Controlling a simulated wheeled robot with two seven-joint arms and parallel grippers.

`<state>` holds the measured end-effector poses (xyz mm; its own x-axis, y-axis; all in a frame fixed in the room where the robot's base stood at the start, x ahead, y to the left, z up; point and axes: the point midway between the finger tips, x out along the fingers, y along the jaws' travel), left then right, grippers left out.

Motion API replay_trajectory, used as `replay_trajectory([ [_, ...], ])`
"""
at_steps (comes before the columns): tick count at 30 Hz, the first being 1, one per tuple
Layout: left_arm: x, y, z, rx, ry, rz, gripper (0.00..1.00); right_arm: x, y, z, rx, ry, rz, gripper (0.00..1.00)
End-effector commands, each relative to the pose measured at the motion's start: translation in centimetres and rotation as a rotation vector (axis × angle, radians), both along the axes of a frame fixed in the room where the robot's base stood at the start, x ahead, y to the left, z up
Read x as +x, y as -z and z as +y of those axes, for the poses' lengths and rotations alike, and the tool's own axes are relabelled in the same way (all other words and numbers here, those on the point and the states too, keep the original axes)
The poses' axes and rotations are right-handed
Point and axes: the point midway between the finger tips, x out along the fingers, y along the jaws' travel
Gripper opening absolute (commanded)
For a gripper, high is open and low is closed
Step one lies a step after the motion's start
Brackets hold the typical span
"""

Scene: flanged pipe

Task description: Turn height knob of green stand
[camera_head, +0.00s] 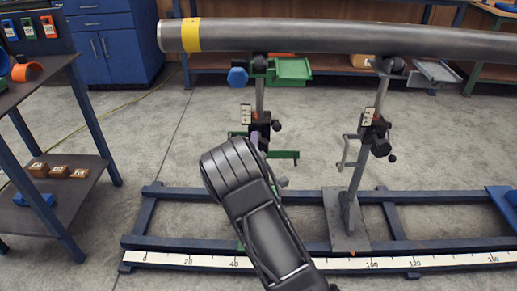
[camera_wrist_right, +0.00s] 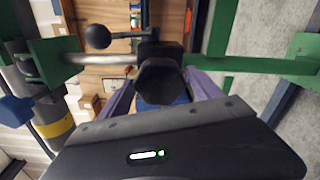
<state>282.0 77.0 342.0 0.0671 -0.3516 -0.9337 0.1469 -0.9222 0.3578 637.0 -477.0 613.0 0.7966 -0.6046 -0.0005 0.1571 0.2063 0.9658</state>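The green stand (camera_head: 293,70) stands left of centre under the pipe, with a black clamp block on its post. In the right wrist view its black faceted knob (camera_wrist_right: 158,80) faces the camera. A ball-ended lever (camera_wrist_right: 98,37) lies beside it. My right gripper (camera_head: 255,138) is at the clamp block in the head view, its own body hiding most of the knob. In the right wrist view its purple fingers (camera_wrist_right: 160,85) are spread, one on each side of the knob. I cannot tell whether they touch it. My left gripper is not in view.
The pipe (camera_head: 330,36) with a yellow band spans the top. A grey stand (camera_head: 348,215) stands to the right on the blue rail frame (camera_head: 185,192). A white scale (camera_head: 190,260) runs along the front. A shelf table (camera_head: 75,190) is at left. Open floor lies between.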

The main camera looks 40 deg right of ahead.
Motion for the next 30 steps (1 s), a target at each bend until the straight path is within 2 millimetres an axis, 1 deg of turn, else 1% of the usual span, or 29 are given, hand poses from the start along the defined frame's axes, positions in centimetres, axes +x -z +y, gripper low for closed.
replay_trajectory([
  [1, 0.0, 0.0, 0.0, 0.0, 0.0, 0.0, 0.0, 0.0, 0.0, 0.0, 0.0, 0.0, 0.0, 0.79],
  [3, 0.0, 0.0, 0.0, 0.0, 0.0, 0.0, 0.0, 0.0, 0.0, 0.0, 0.0, 0.0, 0.0, 0.84],
  [10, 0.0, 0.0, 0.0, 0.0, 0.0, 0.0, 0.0, 0.0, 0.0, 0.0, 0.0, 0.001, 0.0, 0.84],
  [14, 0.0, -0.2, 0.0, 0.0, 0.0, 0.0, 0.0, -0.5, 0.0, 0.4, 0.001, 0.0, 0.001, 0.84],
  [17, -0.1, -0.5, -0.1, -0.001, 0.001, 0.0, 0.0, -1.4, -0.1, 1.1, 0.001, 0.001, 0.002, 0.84],
  [24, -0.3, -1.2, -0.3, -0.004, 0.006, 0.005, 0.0, -4.6, -0.1, 3.5, 0.001, 0.0, 0.002, 0.84],
  [27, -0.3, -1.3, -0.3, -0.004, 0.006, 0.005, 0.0, -5.5, -0.1, 4.3, 0.0, -0.001, 0.002, 0.84],
  [30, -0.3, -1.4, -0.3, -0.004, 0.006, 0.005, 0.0, -6.1, 0.0, 4.6, 0.0, 0.001, 0.0, 0.84],
])
